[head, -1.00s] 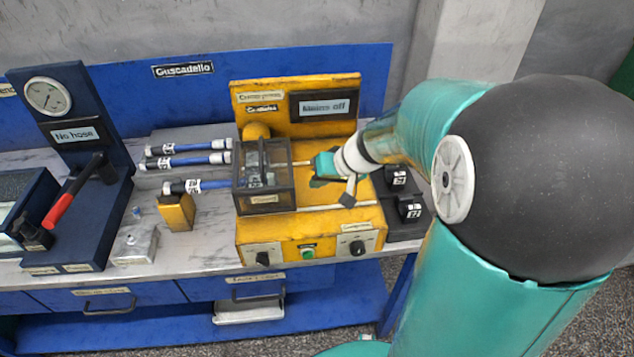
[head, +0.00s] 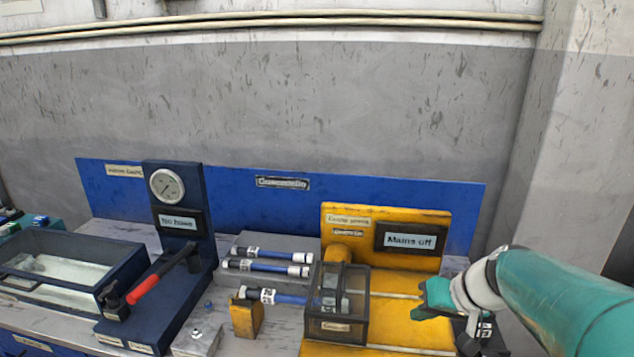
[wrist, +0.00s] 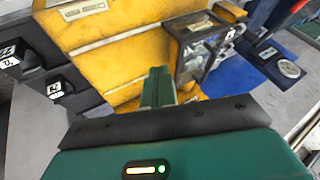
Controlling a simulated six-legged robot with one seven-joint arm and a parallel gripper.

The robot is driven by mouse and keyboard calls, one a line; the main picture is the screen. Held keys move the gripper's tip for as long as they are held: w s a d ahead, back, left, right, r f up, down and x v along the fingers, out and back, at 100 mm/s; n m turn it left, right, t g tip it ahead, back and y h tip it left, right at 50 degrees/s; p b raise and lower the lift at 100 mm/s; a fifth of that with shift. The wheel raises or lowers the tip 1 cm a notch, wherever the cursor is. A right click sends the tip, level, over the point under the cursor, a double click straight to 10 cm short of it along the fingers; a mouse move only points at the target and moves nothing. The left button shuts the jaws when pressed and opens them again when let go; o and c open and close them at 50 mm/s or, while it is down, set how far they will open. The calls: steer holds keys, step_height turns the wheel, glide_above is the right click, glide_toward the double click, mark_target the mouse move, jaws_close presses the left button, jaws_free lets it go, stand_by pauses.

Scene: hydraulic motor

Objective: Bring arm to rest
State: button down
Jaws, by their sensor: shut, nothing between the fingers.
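My arm comes in from the right in the head view. My gripper (head: 432,300) is teal, shut and empty, held over the right part of the yellow machine (head: 390,275). It lies just right of the dark clear-sided guard box (head: 337,305) and does not visibly hold anything. In the wrist view the gripper's fingers (wrist: 158,88) are together, pointing toward the yellow machine (wrist: 130,50), with the guard box (wrist: 197,45) to their right. The machine's display reads "Mains off". Whether the fingers touch the machine cannot be told.
A dark blue gauge stand (head: 185,220) with a red-handled lever (head: 150,285) stands left. Several blue hoses (head: 265,267) lie beside the guard box. A water tank (head: 60,270) is at far left. Black labelled blocks (wrist: 62,85) sit beside the machine. A wall (head: 240,110) rises behind.

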steer(key=s+a+r+h, duration=0.1)
steer(key=s+a+h, duration=0.1)
steer(key=s+a, duration=0.2)
steer(key=s+a+r+n+h, duration=0.1)
steer(key=s+a, duration=0.3)
steer(key=s, duration=0.5)
steer(key=shift+a+r+h, duration=0.2)
steer(key=shift+r+h, duration=0.3)
steer(key=shift+h, duration=0.1)
stand_by(0.8)
